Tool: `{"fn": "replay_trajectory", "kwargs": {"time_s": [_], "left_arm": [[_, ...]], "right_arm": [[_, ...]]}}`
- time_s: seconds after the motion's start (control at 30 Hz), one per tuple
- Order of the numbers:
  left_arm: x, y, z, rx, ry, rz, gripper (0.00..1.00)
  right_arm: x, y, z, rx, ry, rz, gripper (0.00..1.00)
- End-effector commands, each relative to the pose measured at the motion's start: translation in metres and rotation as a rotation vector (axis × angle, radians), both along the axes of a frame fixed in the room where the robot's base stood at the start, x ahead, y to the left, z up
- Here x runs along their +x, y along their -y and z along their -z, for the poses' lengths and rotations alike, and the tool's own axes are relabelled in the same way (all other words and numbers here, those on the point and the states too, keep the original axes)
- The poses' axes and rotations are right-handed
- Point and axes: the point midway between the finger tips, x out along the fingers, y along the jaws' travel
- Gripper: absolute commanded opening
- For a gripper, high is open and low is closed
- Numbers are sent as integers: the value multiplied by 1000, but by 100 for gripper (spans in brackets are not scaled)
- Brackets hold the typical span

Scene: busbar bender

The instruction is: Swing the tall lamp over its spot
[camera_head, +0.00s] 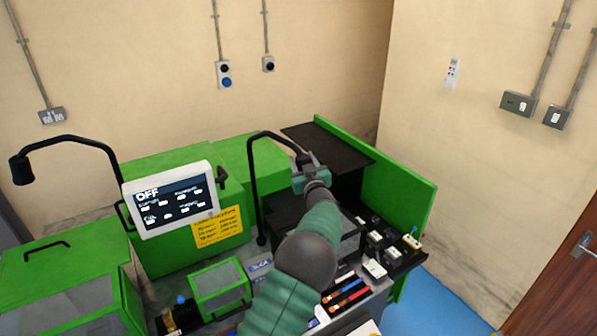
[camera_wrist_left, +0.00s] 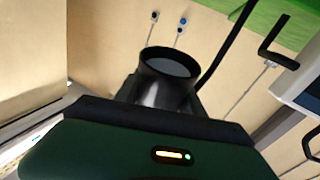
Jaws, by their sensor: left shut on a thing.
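The tall lamp (camera_head: 252,185) is a thin black post that rises from the green machine and bends over at the top toward the right. My left gripper (camera_head: 304,165) is shut on its head end, above the dark bay at the right of the machine. The gripper and wrist hide most of the lamp head in the head view. In the left wrist view the black cone-shaped lamp head (camera_wrist_left: 168,78) stands just beyond the dark green gripper body, its wide rim facing up in the picture. My right gripper is not in view.
A second black lamp (camera_head: 70,140) arches at the left. A screen reading OFF (camera_head: 170,200) stands left of the tall lamp's post. A green side panel (camera_head: 405,195) and a black plate (camera_head: 328,142) border the bay. Small switches and blocks (camera_head: 385,245) sit at its right.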

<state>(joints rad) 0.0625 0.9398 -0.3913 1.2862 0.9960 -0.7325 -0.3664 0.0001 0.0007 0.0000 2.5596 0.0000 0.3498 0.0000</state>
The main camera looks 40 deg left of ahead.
Motion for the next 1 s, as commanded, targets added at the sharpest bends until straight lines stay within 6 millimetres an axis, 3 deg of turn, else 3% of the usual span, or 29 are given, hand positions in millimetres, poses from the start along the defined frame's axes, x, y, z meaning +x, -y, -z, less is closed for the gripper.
{"fn": "replay_trajectory", "kwargs": {"time_s": [0.5, 1.0], "left_arm": [[54, -16, 4, 6, 55, -17, 0], [66, -22, 6, 9, 66, -20, 0]], "right_arm": [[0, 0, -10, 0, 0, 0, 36], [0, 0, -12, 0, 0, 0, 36]]}}
